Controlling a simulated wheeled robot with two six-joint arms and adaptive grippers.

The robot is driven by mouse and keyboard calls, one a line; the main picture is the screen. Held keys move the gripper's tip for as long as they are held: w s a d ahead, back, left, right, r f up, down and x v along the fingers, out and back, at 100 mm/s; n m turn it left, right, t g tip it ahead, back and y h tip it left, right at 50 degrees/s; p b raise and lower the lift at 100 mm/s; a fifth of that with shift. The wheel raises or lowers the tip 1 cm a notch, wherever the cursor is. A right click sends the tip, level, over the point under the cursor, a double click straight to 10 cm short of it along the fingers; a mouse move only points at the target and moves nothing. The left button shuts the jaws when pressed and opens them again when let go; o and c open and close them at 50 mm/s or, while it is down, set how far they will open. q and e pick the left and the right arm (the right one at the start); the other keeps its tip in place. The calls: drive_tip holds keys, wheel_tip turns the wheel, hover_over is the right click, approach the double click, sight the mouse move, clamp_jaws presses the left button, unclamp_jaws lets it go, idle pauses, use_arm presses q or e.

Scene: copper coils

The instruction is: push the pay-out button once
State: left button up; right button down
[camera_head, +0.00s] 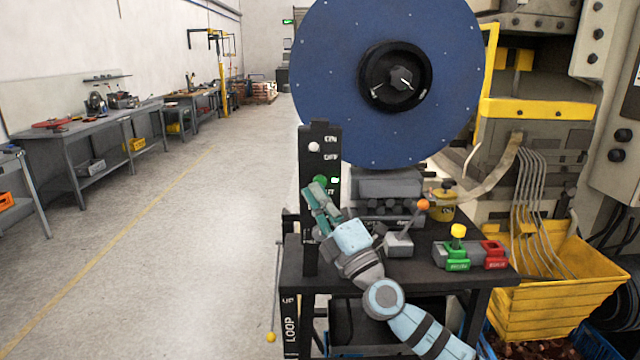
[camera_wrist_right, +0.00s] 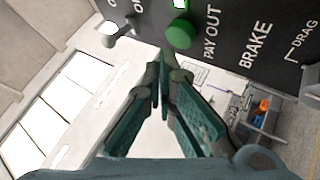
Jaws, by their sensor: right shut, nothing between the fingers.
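The green round pay-out button (camera_head: 321,180) is on the upright black panel (camera_head: 319,134). In the right wrist view the button (camera_wrist_right: 180,33) stands out beside the white "PAY OUT" lettering, with a lit indicator close by. My right gripper (camera_head: 315,189) is shut with nothing in it. In the head view its tips are close in front of the panel and just below the button. In the right wrist view the tips (camera_wrist_right: 164,60) point at the panel, a little off the button's edge. I see no clear contact. My left gripper is not in view.
A white-tipped switch (camera_head: 314,147) sits above the button. A large blue reel (camera_head: 340,80) stands behind the panel. An orange-knobbed lever (camera_head: 423,205) and a green-and-red control box (camera_head: 470,255) are on the black table. The left floor is open.

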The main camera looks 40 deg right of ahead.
drive_tip(key=shift+w+d, duration=0.1)
drive_tip(key=shift+w+d+b, duration=0.15)
drive_tip(key=shift+w+b, duration=0.1)
drive_tip(key=shift+b, duration=0.1)
drive_tip(key=shift+w+d+b, duration=0.3)
drive_tip(key=shift+w+b, duration=0.05)
drive_tip(key=shift+w, duration=0.05)
idle(0.7)
drive_tip(key=shift+s, duration=0.1)
drive_tip(key=shift+s+a+p, duration=0.3)
drive_tip(key=shift+s+a, duration=0.2)
drive_tip(key=shift+s, duration=0.15)
drive_tip(key=shift+a, duration=0.1)
drive_tip(key=s+a, duration=0.1)
drive_tip(key=s, duration=0.1)
drive_tip(key=s+a+p, duration=0.1)
drive_tip(key=s+a, duration=0.1)
idle(0.4)
